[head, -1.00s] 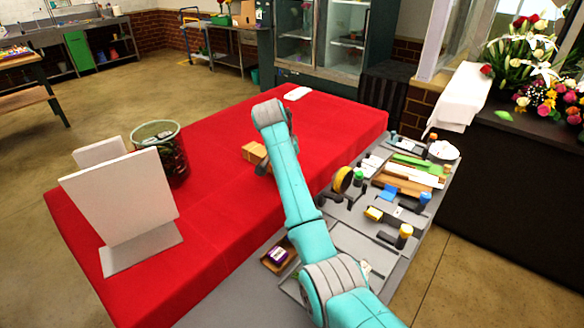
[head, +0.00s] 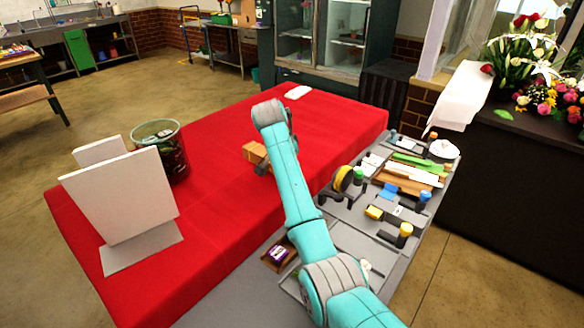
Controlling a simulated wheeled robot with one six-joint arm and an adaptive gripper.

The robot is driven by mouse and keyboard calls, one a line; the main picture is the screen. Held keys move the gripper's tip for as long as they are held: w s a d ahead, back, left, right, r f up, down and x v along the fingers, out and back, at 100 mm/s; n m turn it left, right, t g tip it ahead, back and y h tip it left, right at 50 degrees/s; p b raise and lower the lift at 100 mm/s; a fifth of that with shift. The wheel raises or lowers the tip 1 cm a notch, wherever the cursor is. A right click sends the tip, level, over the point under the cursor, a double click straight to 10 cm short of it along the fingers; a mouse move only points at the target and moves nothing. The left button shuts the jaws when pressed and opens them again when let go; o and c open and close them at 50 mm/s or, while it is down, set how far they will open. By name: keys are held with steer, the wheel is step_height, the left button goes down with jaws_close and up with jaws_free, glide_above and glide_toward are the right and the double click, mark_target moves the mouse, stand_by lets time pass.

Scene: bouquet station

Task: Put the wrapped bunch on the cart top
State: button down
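My gripper (head: 262,168) is over the red-covered table, mostly hidden behind my teal arm; only a small dark part shows. A small tan-brown object (head: 252,151) is right beside it, partly covered by the arm. I cannot tell whether the gripper holds it or whether it is the wrapped bunch. No other clearly wrapped bunch is visible. What looks like a cart with a blue handle (head: 190,14) stands far off by the back wall, its top partly cluttered.
A glass container with dark contents (head: 166,146) and a white upright panel (head: 122,196) stand on the red table (head: 225,215). A grey tool board (head: 350,240) lies along its right side. Bouquets (head: 525,50) stand on a dark counter at right. Open floor lies left.

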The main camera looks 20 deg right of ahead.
stand_by(0.3)
steer(key=c, duration=0.9)
jaws_free()
steer(key=shift+o, duration=0.2)
steer(key=shift+f, duration=0.1)
steer(key=o, duration=0.3)
steer(key=shift+o, duration=0.2)
steer(key=shift+r, duration=3.55)
